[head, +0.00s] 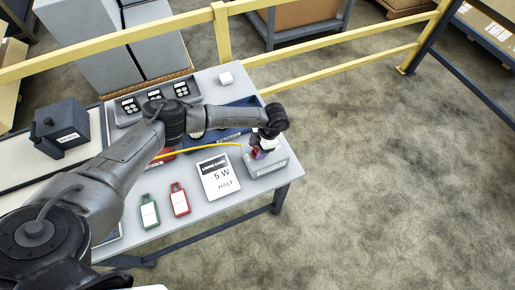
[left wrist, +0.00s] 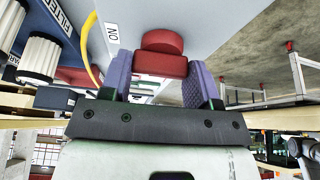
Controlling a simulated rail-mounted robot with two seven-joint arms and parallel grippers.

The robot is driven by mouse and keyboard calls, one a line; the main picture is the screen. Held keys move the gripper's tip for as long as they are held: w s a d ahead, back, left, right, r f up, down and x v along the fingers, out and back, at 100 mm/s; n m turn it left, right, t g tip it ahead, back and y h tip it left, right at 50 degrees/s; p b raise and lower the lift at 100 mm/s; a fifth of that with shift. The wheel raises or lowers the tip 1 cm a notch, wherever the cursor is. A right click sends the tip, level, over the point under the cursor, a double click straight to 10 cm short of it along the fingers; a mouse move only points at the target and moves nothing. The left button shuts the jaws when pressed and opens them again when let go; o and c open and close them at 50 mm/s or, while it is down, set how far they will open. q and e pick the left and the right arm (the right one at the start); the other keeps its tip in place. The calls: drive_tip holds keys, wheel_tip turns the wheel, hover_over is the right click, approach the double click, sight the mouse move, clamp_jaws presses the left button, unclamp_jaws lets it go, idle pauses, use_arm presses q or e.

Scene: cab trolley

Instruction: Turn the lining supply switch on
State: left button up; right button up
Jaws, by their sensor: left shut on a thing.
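The lining supply switch is a grey box (head: 267,168) at the right end of the grey table. Its red knob (left wrist: 162,52) shows in the left wrist view, with a white "ON" label (left wrist: 112,33) to its left. My left gripper (head: 260,152) reaches across the table to this box from above. In the left wrist view its purple fingers (left wrist: 160,76) are on either side of the red knob, shut on it. The hand hides most of the knob in the head view, and I cannot tell its set position. My right gripper is not in view.
A yellow cable (head: 205,147) runs to the box. Behind are a button panel (head: 155,99) and a yellow rail (head: 330,67). Floor right of the table is clear.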

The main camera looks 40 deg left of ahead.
use_arm(q)
drive_tip(key=shift+m, duration=0.4)
drive_tip(key=o, duration=0.9)
drive_tip(key=shift+v, duration=6.95)
drive_tip(key=shift+s+d, duration=0.1)
